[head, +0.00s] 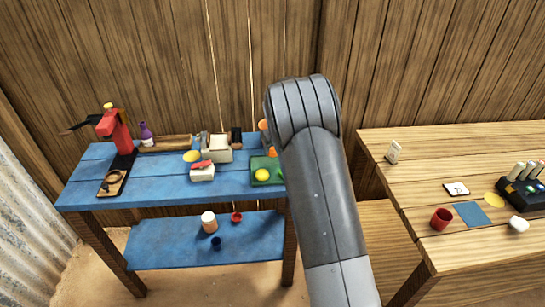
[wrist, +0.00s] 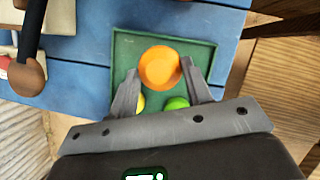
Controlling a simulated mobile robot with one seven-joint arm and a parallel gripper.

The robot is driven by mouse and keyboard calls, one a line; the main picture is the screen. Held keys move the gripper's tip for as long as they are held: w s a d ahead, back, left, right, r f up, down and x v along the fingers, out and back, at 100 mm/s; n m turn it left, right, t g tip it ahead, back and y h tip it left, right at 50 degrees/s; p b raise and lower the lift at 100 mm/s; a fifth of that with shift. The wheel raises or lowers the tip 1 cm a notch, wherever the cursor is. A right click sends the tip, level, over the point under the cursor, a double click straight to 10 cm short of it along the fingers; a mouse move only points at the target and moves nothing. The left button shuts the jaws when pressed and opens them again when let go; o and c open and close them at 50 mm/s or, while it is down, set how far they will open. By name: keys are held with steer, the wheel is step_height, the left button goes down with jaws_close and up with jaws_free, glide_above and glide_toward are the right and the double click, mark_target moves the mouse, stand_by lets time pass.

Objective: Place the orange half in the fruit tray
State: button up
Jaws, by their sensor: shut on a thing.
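The orange half (wrist: 160,67) is between the two fingertips of my gripper (wrist: 159,74), which is shut on it. In the wrist view it lies over the green fruit tray (wrist: 125,45); I cannot tell how high it is above the tray floor. A yellow fruit (wrist: 141,103) and a green fruit (wrist: 176,103) show in the tray, partly hidden by my gripper. In the head view my arm covers the gripper and the right part of the tray (head: 258,161).
The tray stands on the blue table (head: 150,185), near its right end. A red press (head: 117,130), a purple bottle (head: 146,135) and a white scale (head: 216,150) stand to the left. A wooden table (head: 400,185) is on the right.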

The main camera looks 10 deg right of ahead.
mark_target(272, 163)
steer(key=shift+w+a+f, duration=0.15)
steer(key=shift+a+f, duration=0.15)
steer(key=shift+f, duration=1.9)
steer(key=shift+f, duration=0.1)
steer(key=o, duration=1)
